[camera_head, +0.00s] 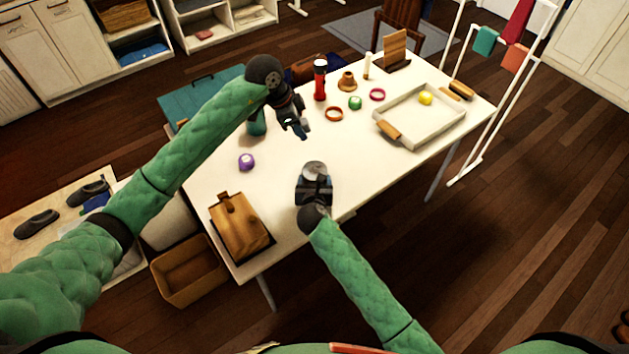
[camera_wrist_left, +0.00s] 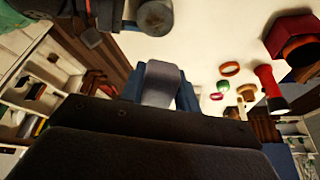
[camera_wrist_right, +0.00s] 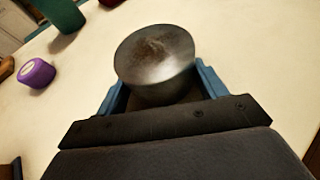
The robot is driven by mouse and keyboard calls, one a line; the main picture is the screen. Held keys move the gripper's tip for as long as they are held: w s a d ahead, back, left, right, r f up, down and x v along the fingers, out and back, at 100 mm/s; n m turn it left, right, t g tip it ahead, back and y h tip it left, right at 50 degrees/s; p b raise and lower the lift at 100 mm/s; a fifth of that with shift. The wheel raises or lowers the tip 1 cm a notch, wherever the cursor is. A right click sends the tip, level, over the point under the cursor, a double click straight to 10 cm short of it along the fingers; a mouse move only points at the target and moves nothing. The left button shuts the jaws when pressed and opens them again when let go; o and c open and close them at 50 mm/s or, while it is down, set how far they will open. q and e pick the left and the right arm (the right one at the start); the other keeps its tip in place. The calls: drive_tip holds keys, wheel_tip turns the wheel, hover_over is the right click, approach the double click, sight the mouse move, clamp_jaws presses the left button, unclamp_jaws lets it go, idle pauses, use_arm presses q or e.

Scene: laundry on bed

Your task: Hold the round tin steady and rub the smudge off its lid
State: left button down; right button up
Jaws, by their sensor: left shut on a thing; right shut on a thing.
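The round metal tin (camera_wrist_right: 155,85) is grey, with a brown smudge (camera_wrist_right: 155,48) across the middle of its lid. It also shows near the table's front edge in the head view (camera_head: 314,168) and at the top of the left wrist view (camera_wrist_left: 155,17). My right gripper (camera_head: 314,188) is shut around the tin's sides, lid facing up. My left gripper (camera_head: 298,130) is above the table, beyond the tin and apart from it. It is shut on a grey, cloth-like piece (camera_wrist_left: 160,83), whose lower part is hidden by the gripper.
A purple round item (camera_head: 246,161) and a wooden board (camera_head: 238,225) lie left of the tin. A red flashlight (camera_head: 320,80), orange ring (camera_head: 334,114) and green roll (camera_head: 355,103) stand farther back. A pale tray (camera_head: 437,133) is at right. Table right of the tin is clear.

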sight(304, 117)
idle(0.3)
use_arm(q)
drive_tip(key=shift+y, duration=0.4)
drive_tip(key=r, duration=0.1)
drive_tip(key=w+r, duration=0.1)
drive_tip(key=d+r, duration=0.1)
drive_tip(key=shift+w+r, duration=0.3)
drive_tip(key=shift+w, duration=0.05)
drive_tip(key=shift+s+d+f+m+g+y, duration=0.15)
drive_tip(key=shift+s+d+f+m+y, duration=0.55)
drive_tip(key=shift+f+m, duration=1.1)
drive_tip(key=shift+s+d+f+m+g+y, duration=0.1)
drive_tip(key=shift+s+d+f+m+y, duration=0.65)
drive_tip(key=shift+f, duration=1.5)
drive_tip(key=shift+s+d+f+m+g+y, duration=0.2)
drive_tip(key=shift+s+d+f+m, duration=0.85)
drive_tip(key=shift+f+m, duration=0.95)
drive_tip(key=shift+s+a+f, duration=0.15)
drive_tip(key=shift+f, duration=0.05)
drive_tip(key=shift+f, duration=2.35)
drive_tip(key=shift+f, duration=0.5)
